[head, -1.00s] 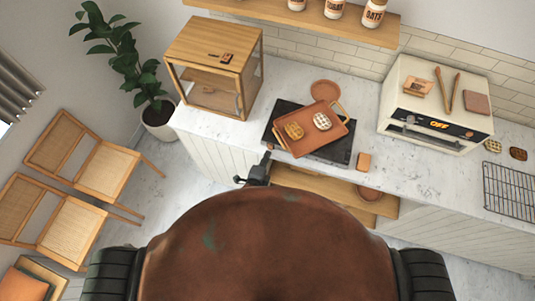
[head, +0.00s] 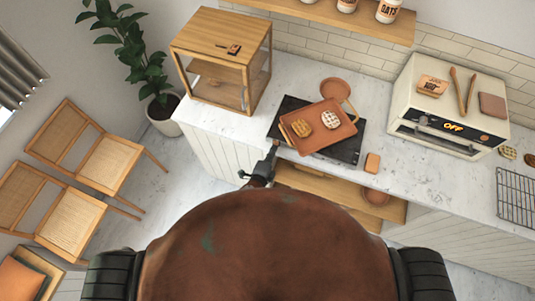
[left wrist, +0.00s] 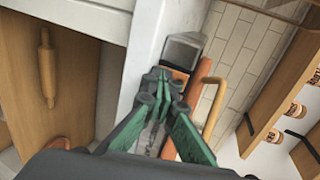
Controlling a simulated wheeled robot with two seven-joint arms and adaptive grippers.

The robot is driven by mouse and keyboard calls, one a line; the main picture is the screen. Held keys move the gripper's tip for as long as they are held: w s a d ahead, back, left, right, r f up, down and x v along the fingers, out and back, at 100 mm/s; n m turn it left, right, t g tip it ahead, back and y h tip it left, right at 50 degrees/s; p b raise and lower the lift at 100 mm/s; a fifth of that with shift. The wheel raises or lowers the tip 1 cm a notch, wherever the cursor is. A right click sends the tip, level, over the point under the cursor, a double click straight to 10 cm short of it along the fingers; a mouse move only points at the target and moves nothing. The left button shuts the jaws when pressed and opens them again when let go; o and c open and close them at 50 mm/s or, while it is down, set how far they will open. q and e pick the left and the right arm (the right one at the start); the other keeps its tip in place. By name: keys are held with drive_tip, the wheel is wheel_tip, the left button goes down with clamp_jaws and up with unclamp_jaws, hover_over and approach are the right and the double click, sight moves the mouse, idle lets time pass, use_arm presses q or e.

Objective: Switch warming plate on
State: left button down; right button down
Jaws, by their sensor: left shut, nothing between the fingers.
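The warming plate (head: 348,152) is a flat black slab on the white counter. A terracotta tray (head: 338,136) with two waffle-like pieces lies on it and covers much of it. No switch on the plate can be made out. My left gripper (head: 273,148) is just in front of the plate's front left corner, at the counter's front edge. In the left wrist view its green fingers (left wrist: 162,76) are shut and empty, pointing at a grey-black surface; contact cannot be told. My right gripper is not in view.
A wooden glass-sided cabinet (head: 222,65) stands left of the plate. A cream oven (head: 415,100) reading OFF stands to the right. A small terracotta block (head: 372,163) lies beside the plate. A wooden shelf (head: 330,197) is below the counter.

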use_arm(q)
drive_tip(key=shift+r+p, duration=0.85)
drive_tip(key=shift+p, duration=0.1)
drive_tip(key=shift+w, duration=0.1)
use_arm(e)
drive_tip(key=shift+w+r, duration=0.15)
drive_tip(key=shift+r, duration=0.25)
use_arm(q)
drive_tip(key=shift+f, duration=0.1)
drive_tip(key=v, duration=1.4)
drive_tip(key=shift+p, duration=0.45)
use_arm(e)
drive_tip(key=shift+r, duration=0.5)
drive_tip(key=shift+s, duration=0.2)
